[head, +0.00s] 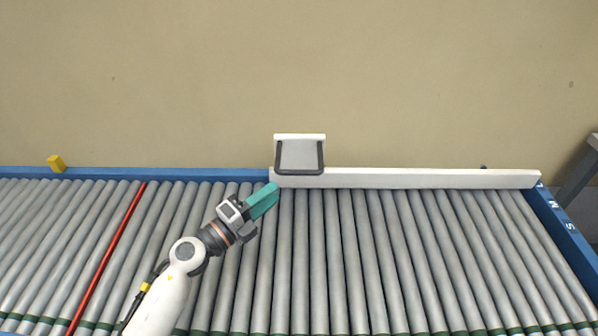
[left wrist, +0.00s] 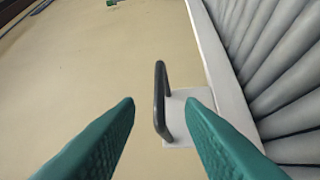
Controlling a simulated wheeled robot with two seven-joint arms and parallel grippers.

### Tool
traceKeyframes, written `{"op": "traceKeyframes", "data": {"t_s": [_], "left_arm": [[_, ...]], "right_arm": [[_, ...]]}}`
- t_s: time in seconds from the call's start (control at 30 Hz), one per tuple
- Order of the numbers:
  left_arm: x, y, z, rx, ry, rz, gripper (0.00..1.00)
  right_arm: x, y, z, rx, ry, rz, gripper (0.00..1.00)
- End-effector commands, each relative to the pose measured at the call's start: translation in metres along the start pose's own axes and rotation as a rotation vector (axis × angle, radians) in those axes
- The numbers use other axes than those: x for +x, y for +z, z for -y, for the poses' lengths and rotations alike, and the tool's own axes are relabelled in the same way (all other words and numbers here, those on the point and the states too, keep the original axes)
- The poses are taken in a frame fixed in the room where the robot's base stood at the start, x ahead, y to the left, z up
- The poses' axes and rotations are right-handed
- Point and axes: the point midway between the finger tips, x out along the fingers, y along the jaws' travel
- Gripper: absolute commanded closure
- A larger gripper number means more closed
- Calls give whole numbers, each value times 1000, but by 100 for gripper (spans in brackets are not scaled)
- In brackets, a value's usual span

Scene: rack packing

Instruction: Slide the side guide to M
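The side guide (head: 430,179) is a long white bar along the far edge of the roller conveyor. A white plate at its left end carries a dark U-shaped handle (head: 322,158); the handle also shows in the left wrist view (left wrist: 159,98). The letters M (head: 555,203) and S (head: 571,226) are on the right blue rail; the guide's right end lies beyond M, at the far corner. My left gripper (head: 272,190) has teal fingers and is near the guide's left end. In the left wrist view its fingers (left wrist: 160,104) are apart, with the handle showing between and ahead of them. My right gripper is out of view.
The grey rollers (head: 400,260) are bare in front of the guide. A yellow block (head: 57,163) is on the far blue rail (head: 150,173). A plain tan surface (head: 300,70) lies behind the conveyor.

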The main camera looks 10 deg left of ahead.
Motion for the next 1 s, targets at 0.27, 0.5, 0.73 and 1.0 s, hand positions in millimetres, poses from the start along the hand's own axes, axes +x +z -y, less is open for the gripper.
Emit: {"op": "traceKeyframes", "data": {"t_s": [0.27, 0.5, 0.73, 1.0], "left_arm": [[58, 0, -2, 0, 3, 0, 65], [88, 0, -1, 0, 1, 0, 65], [95, 0, -1, 1, 0, 0, 65], [94, 0, -1, 1, 0, 0, 83]], "right_arm": [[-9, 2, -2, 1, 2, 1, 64], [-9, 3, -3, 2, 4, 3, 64], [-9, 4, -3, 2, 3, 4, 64], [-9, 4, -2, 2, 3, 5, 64]]}}
